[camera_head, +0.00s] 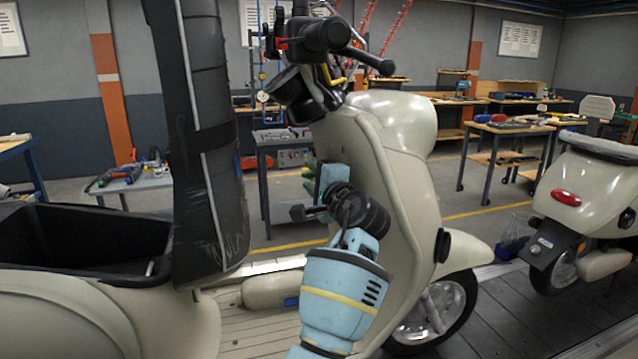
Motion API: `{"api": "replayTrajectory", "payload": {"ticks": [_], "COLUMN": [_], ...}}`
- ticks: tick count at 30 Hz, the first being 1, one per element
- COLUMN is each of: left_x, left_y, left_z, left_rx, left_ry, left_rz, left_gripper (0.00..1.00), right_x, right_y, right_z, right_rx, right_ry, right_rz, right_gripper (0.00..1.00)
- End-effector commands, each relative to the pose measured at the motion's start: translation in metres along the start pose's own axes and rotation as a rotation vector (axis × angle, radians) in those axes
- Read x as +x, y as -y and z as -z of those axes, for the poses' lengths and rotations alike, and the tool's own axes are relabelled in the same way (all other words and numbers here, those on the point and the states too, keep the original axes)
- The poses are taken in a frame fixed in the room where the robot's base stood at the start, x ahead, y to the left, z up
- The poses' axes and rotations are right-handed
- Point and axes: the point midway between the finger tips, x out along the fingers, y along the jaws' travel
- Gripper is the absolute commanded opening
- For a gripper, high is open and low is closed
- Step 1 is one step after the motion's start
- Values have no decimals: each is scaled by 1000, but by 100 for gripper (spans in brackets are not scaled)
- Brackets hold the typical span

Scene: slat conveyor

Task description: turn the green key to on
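A cream scooter (395,185) stands with its front shield facing my arm. A small green piece (309,186), which may be the green key, shows at the inner side of the shield below the handlebar. The wrist hides most of the spot, so I cannot tell whether the fingers touch or hold the key, or which way the key is turned.
The handlebar (325,36) is above my gripper. The scooter's raised black seat (205,150) stands upright to the left, over an open black storage bin (85,240). A second cream scooter (590,200) is at the right. Tool tables (510,127) stand behind.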

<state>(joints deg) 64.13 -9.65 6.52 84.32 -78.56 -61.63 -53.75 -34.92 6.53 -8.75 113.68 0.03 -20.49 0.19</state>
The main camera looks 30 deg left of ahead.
Motion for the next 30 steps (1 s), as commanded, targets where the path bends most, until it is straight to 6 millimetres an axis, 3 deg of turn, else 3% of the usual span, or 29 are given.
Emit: {"api": "replayTrajectory", "payload": {"ticks": [9, 19, 27, 30], "left_x": [32, 34, 34, 34], "left_y": [0, -1, -1, -1], "left_z": [0, 0, 0, 0], "left_rx": [0, -1, -1, -1], "left_ry": [1, 0, 0, 0], "left_rz": [-1, -1, -1, -1], "left_gripper": [35, 35, 0, 0], "right_x": [0, 0, -1, -1], "right_y": [1, 0, -2, -2], "right_z": [3, 2, 1, 0], "right_rx": [5, 2, -6, -8], "right_ry": [-6, -3, -1, 0], "right_rz": [-1, -1, 0, 0], "right_gripper": [0, 0, 0, 0]}}
